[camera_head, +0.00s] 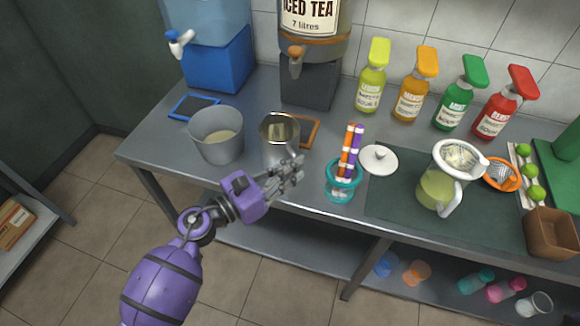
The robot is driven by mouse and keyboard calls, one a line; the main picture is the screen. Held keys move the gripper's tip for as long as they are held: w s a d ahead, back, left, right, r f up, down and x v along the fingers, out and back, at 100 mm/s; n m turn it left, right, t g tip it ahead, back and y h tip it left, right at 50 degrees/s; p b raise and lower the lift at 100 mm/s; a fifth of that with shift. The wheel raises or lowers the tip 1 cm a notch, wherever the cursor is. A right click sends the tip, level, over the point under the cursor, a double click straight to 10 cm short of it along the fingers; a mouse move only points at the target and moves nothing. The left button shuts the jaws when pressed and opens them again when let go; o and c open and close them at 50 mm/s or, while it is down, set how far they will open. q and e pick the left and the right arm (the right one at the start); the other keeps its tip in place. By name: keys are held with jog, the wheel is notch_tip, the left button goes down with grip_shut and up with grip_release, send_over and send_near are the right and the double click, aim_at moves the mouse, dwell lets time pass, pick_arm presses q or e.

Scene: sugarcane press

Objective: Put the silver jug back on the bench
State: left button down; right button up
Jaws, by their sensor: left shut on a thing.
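The silver jug (279,150) is upright at the front of the steel bench (165,150), left of the middle. Its open top faces up and something pale shows inside. My left gripper (290,172) comes in from the lower left and is shut on the jug's lower front side. The fingers hide part of the jug's base, so I cannot tell whether it touches the bench or is just above it. My right gripper is not in view.
A grey bucket (217,136) stands left of the jug. A teal cup (343,182) with coloured tubes stands to its right. Behind are a drink dispenser (310,85) and syrup bottles (410,100). A juice pitcher (437,190) stands on a dark mat (393,200).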

pick_arm(q)
jog(key=c, duration=1.8)
grip_release()
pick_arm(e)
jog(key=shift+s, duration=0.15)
